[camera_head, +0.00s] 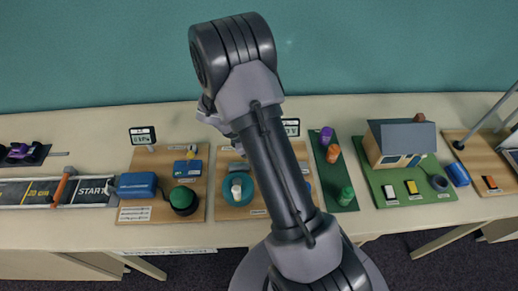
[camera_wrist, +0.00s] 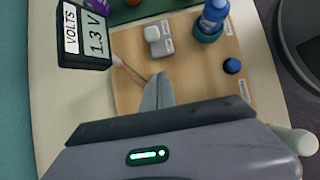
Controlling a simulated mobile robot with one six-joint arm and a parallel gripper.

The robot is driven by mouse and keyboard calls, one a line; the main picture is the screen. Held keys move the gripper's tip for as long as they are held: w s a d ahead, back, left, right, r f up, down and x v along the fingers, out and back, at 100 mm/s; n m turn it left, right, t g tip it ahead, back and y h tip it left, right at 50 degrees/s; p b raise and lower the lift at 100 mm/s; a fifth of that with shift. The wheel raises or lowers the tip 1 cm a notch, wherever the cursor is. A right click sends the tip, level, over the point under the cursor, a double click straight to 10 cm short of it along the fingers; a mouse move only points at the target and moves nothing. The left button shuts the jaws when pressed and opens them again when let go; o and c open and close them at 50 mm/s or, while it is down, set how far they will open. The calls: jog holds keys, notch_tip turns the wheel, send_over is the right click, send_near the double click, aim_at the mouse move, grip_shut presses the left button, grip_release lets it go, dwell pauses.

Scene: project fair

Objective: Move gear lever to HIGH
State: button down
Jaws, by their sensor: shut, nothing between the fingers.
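No gear lever, and no HIGH marking, can be made out for certain. In the head view, a white upright knob (camera_head: 236,191) stands by a teal round part (camera_head: 247,181) on the middle wooden board (camera_head: 230,158), just left of my arm. In the wrist view, a pale rounded end (camera_wrist: 302,143) shows at the lower right beside my gripper body; I cannot tell if it is the same part. My gripper (camera_wrist: 158,78) is shut and empty over that board, its fingertips pointing towards a grey block with a white top (camera_wrist: 158,39). In the head view my arm hides the fingertips.
A meter reading 1.3 V (camera_wrist: 83,36) stands at the board's back edge with wires. A blue bottle-shaped part in a teal cup (camera_wrist: 213,18) and a blue button (camera_wrist: 232,66) are on the board. A green board (camera_head: 343,171) and a house model (camera_head: 399,141) are further right.

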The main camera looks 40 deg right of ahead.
jog(key=x, duration=0.3)
jog(key=shift+s+d+r+b, duration=0.1)
jog(key=shift+s+d+b, duration=0.05)
jog(key=shift+d+b, duration=0.2)
jog(key=shift+s+d+r, duration=0.25)
jog(key=shift+s+d, duration=0.1)
jog(key=shift+d, duration=0.1)
jog(key=shift+s+d+r, duration=0.25)
jog(key=shift+s+d, duration=0.05)
jog(key=shift+d, duration=0.15)
jog(key=shift+s+d+r, duration=0.15)
jog(key=shift+d+r, duration=0.05)
jog(key=shift+d, duration=0.1)
jog(key=shift+r, duration=0.1)
